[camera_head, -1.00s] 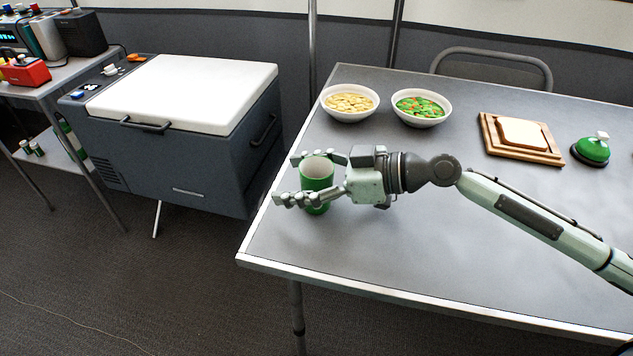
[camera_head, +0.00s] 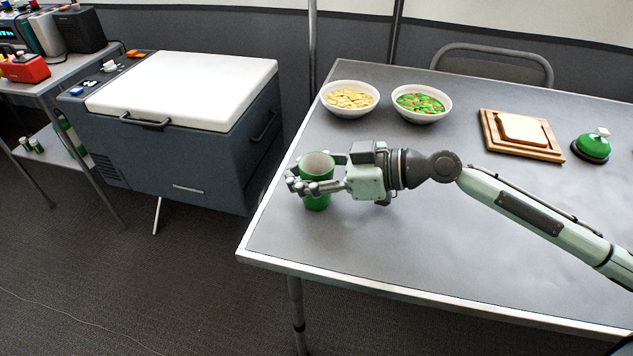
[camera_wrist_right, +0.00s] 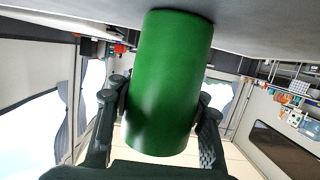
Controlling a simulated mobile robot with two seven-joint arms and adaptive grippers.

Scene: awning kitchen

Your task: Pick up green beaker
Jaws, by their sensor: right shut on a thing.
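The green beaker (camera_head: 317,201) stands upright near the left edge of the grey table, with its pale inside showing at the top. My right gripper (camera_head: 312,178) is shut on the beaker, with one finger on each side of it. In the right wrist view the beaker (camera_wrist_right: 168,85) fills the middle, between the two dark fingers of the right gripper (camera_wrist_right: 160,125). Its base appears at or very near the table surface; I cannot tell a gap. My left gripper is not in view.
Two white bowls of food (camera_head: 349,112) (camera_head: 421,117) stand at the table's back. A wooden board with bread (camera_head: 522,146) and a green bell (camera_head: 591,151) are to the right. A white-lidded cooler (camera_head: 187,90) stands left of the table. The table's front middle is clear.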

